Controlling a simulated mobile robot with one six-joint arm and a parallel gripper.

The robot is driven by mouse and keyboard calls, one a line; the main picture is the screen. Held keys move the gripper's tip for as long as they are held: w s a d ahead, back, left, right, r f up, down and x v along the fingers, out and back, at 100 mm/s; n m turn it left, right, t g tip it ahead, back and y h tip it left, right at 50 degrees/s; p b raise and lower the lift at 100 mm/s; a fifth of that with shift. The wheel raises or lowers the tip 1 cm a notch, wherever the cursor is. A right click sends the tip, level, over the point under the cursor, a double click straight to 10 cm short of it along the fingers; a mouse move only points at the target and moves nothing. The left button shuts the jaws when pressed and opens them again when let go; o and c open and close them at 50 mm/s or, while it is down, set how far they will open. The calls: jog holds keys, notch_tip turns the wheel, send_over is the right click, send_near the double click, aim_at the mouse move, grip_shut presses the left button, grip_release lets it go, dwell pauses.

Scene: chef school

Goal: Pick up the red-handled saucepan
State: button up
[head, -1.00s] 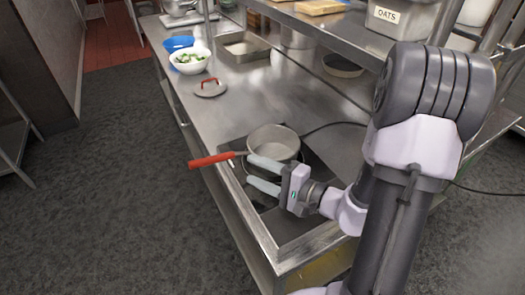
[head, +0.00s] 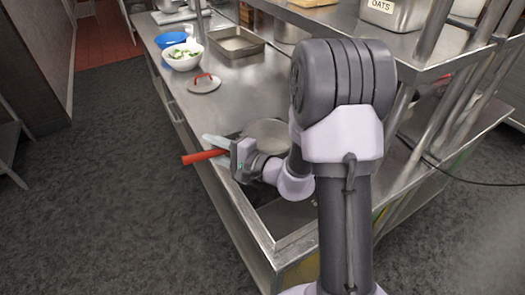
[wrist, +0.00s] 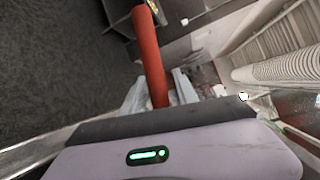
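The saucepan has a grey metal pan (head: 268,131) and a red handle (head: 203,157) that sticks out to the left over the counter's edge. The pan is at the hob and partly hidden behind my arm. My gripper (head: 213,146) is at the handle, near where it meets the pan. In the wrist view the red handle (wrist: 150,55) runs up between the two pale fingers (wrist: 158,92), with one finger on each side. The fingers lie close to it, but whether they press on it is not clear.
A red-handled lid (head: 204,84) lies on the steel counter (head: 232,87). Behind it are a white bowl of greens (head: 184,57), a blue bowl (head: 172,41) and a metal tray (head: 236,41). Shelving (head: 430,50) rises at the right. Open floor (head: 95,190) is at the left.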

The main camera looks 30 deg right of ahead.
grip_shut()
dwell(1.2)
